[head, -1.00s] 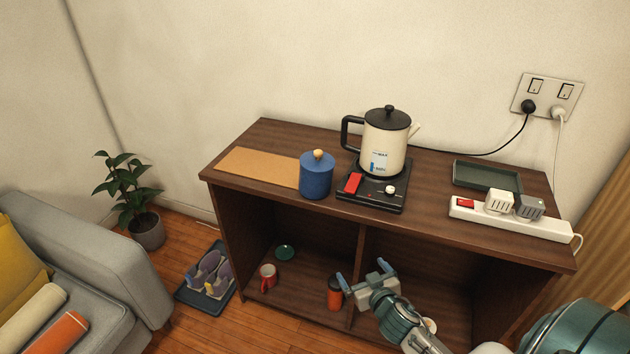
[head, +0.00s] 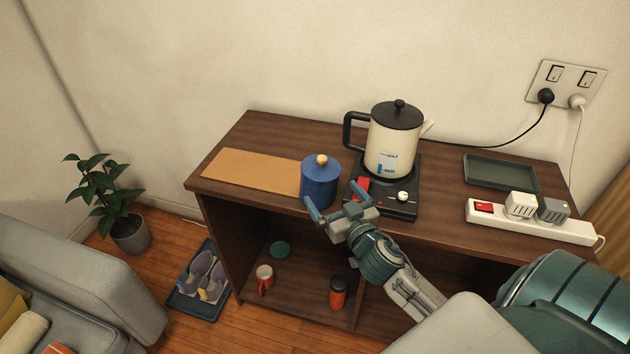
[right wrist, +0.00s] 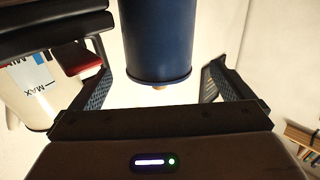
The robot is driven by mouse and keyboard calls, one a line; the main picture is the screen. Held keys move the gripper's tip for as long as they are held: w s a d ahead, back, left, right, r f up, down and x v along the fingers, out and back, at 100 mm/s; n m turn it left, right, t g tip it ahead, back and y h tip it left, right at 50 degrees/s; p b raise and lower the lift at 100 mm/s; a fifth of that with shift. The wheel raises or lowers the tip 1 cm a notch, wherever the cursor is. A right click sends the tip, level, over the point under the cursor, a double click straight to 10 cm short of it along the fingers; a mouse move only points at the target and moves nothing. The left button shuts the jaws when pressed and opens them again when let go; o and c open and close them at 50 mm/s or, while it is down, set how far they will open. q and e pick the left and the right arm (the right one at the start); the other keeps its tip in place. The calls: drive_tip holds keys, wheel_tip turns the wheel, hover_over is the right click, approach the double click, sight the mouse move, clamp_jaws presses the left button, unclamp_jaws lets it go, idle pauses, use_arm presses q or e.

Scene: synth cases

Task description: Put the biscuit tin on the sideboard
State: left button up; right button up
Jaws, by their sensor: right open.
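The biscuit tin, which I take to be the blue canister with a wooden knob (head: 320,182), stands upright on the sideboard (head: 445,195) near its front edge. My right gripper (head: 335,199) is open and empty, at the front right of the tin. In the right wrist view the tin (right wrist: 158,40) appears upside down between the spread fingers of this gripper (right wrist: 157,58), with space on both sides. I cannot tell how far the fingers reach around it. My left gripper is out of view.
A kettle (head: 392,145) stands on a black hotplate (head: 405,207) close to the tin's right. A tan mat (head: 250,172) lies left of it. A green tray (head: 500,172) and a power strip (head: 570,232) are at the right. A red mug (head: 265,280) and orange flask (head: 338,293) stand on the lower shelf.

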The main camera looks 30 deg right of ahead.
sight(327, 187)
drive_tip(key=shift+w+d+r+p, duration=0.1)
drive_tip(key=shift+w+p, duration=0.1)
drive_tip(key=shift+w, duration=0.4)
drive_tip(key=shift+w+d+r+p, duration=0.1)
drive_tip(key=shift+w+p, duration=0.1)
drive_tip(key=shift+w, duration=0.7)
drive_tip(key=w+p, duration=0.2)
drive_tip(key=w, duration=0.1)
drive_tip(key=w+d+p, duration=0.1)
drive_tip(key=shift+w+r, duration=0.15)
drive_tip(key=shift+w, duration=0.5)
drive_tip(key=shift+c, duration=0.4)
drive_tip(key=c, duration=1.1)
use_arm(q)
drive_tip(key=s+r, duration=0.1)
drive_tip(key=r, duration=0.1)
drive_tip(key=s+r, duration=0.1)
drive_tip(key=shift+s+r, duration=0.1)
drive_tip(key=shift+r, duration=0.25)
use_arm(e)
drive_tip(key=shift+o, duration=0.2)
